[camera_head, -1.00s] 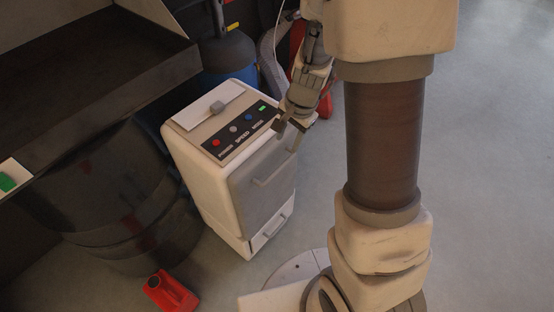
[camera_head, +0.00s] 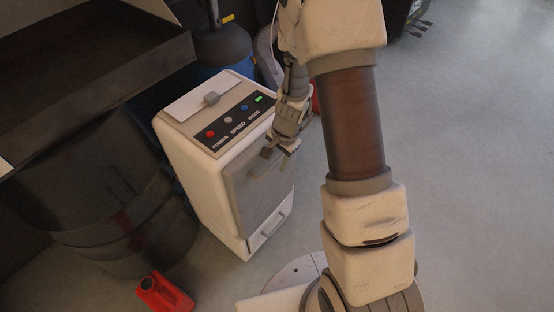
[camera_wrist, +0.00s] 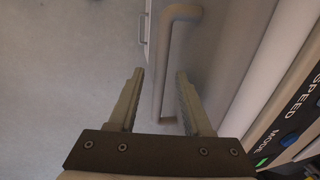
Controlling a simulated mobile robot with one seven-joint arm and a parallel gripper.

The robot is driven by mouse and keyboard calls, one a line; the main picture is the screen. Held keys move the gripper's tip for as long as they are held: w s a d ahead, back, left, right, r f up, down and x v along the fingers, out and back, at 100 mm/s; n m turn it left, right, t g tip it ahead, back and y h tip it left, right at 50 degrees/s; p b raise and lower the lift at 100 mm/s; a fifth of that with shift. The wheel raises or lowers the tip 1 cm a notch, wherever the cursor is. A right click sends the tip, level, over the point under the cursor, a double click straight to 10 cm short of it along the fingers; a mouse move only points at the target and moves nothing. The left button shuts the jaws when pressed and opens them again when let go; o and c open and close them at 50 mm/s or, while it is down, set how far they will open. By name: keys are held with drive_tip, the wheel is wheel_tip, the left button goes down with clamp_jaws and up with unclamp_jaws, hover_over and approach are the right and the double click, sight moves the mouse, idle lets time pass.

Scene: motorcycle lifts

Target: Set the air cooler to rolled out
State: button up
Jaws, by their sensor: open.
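The air cooler (camera_head: 200,190) is a white box with a grey front panel. Its top has a control strip (camera_head: 238,122) with several coloured buttons and a small knob on a light plate. A grey bar handle (camera_head: 262,170) runs across the upper front, and a lower handle (camera_head: 272,224) is near the bottom. My gripper (camera_head: 274,158) is open at the cooler's upper front, close to the bar handle. In the wrist view the handle (camera_wrist: 168,60) stands beyond and between the open fingers (camera_wrist: 160,92). I cannot tell whether they touch it.
Dark barrels (camera_head: 120,215) stand close on the cooler's left, under a dark tray (camera_head: 90,60). A red can (camera_head: 163,292) lies on the floor in front. A blue barrel (camera_head: 222,50) is behind the cooler. The floor (camera_head: 460,170) to the right is clear.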

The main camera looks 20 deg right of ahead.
clamp_jaws()
idle(1.4)
